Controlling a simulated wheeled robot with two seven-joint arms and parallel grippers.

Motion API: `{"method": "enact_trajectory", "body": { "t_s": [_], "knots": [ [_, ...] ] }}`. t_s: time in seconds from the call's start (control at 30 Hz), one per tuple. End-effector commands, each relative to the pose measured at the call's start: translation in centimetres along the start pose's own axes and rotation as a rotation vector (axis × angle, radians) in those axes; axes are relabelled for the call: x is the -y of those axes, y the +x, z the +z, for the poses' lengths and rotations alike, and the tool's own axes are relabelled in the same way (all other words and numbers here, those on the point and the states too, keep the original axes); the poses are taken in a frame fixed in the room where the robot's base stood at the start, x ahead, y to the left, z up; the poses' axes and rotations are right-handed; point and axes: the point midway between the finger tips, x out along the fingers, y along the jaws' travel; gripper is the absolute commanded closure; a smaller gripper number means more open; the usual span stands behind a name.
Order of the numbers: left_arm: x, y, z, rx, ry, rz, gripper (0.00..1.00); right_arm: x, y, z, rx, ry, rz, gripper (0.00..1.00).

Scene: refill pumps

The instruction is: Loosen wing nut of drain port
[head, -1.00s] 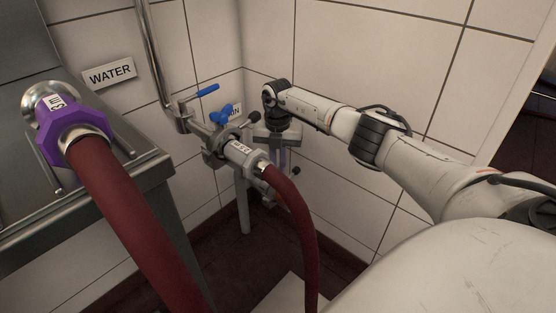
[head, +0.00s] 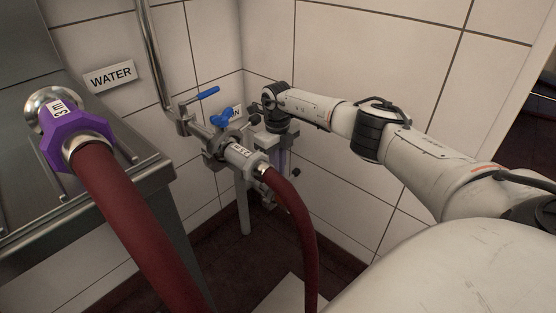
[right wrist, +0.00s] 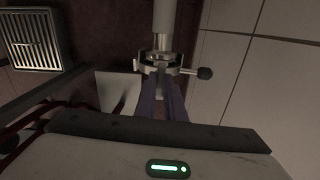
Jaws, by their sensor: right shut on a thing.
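My right arm reaches into the corner, and its gripper points down in the head view (head: 281,160). In the right wrist view, the two dark purple fingers (right wrist: 162,92) come together at a metal clamp (right wrist: 152,58) around a pipe end. They are shut on a small part at the clamp's near side, which I take to be the drain port's wing nut; the fingers hide most of it. A black ball knob (right wrist: 205,73) sticks out on the clamp's right. My left gripper is not in view.
A red hose (head: 297,205) joins a pipe fitting with a blue wing handle (head: 222,117) and a blue lever (head: 208,93). A purple coupling (head: 72,135) on another red hose is at left by a steel counter (head: 140,170). Tiled walls close in the corner. A floor grate (right wrist: 35,40) shows.

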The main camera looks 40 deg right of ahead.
Motion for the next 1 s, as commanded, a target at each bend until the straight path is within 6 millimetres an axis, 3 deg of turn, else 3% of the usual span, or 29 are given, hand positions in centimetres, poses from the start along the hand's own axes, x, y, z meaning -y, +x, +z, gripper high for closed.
{"method": "enact_trajectory", "body": {
  "t_s": [1.0],
  "knots": [
    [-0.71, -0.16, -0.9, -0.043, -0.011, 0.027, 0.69, 0.03, 0.03, -0.01, 0.0, -0.964, -0.007, 1.0]
  ]
}}
